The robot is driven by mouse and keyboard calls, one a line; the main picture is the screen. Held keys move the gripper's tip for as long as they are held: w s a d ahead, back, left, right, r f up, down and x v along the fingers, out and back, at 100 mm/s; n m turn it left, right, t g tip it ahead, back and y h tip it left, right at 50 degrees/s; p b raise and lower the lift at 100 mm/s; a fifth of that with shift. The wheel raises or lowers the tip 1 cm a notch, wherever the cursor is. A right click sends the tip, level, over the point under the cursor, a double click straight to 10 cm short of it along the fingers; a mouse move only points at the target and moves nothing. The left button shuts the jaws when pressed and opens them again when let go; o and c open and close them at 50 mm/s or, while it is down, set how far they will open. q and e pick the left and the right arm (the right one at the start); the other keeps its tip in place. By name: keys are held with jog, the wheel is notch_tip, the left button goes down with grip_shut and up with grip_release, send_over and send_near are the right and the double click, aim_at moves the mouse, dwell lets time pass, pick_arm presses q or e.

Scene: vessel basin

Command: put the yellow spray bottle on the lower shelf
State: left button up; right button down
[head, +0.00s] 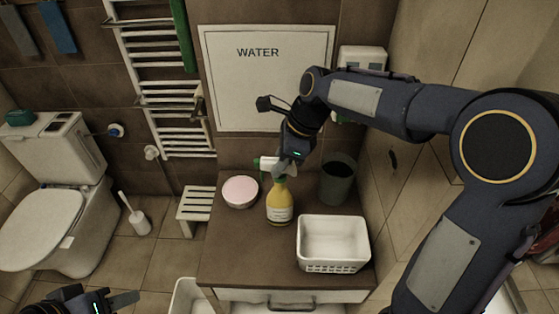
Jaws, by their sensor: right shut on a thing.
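The yellow spray bottle (280,207), with a white label and a green and white spray head, is upright over the brown counter (225,250). I cannot tell whether its base touches the counter. My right gripper (282,168) comes down from above and is shut on the bottle near its neck, partly hiding the spray head. My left gripper (122,300) is at the bottom left edge, away from the bottle; its fingers are partly cut off, so its opening is unclear. I cannot make out a lower shelf in this view.
A pink-topped white bowl (240,191) is left of the bottle, a white basket (333,240) right of it, and a dark green bin (338,180) behind right. A drawer front with a handle (291,303) is below. A stool (196,206) and toilet (45,225) stand left.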

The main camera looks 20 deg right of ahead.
jog(key=shift+f, duration=0.2)
jog(key=c, duration=1.3)
grip_release()
jog(key=shift+o, duration=0.2)
